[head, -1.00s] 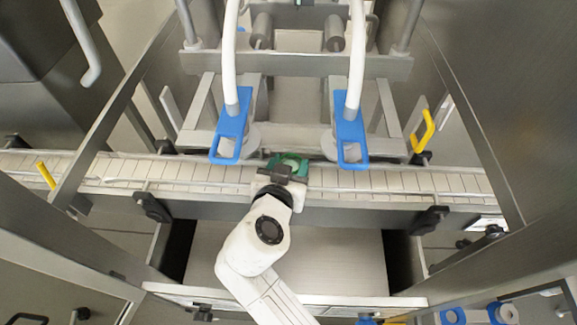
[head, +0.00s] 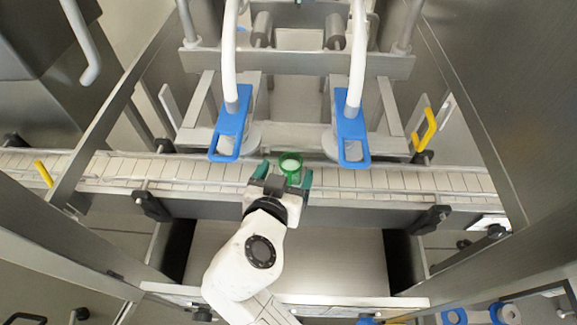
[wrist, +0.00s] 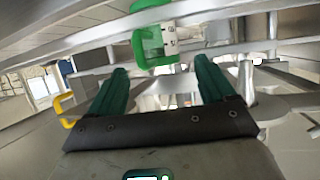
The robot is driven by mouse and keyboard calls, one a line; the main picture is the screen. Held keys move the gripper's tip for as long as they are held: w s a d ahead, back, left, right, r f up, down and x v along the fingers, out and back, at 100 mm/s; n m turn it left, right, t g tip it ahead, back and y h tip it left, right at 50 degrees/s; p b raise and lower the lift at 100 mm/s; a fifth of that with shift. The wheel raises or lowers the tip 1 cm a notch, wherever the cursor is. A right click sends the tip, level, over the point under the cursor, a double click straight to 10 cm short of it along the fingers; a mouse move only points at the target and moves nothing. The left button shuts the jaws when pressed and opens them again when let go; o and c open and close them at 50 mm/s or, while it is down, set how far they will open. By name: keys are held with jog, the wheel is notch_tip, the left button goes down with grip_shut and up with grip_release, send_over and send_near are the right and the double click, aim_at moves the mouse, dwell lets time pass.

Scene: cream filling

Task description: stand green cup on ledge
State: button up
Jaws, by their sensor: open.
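The green cup (head: 291,164), with white inside, stands upright at the pale slatted conveyor strip between the two blue nozzle plates. I cannot tell its exact footing from above. My gripper (head: 285,175) is open, with one dark green finger to the left of the cup and one to the right, just on its near side. In the wrist view the green cup (wrist: 148,46) shows ahead of the fingertips of my gripper (wrist: 161,66), clear of both, with a white printed label on its side. No separate ledge is clear to me.
The conveyor strip (head: 400,181) runs across the machine with thin metal rails along it. Blue nozzle plates stand at left (head: 229,135) and right (head: 351,138) behind the cup. A yellow handle (head: 427,128) is at right. A flat grey tray (head: 335,262) lies in front, below.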

jog(key=v, duration=0.7)
jog(key=shift+b, duration=0.45)
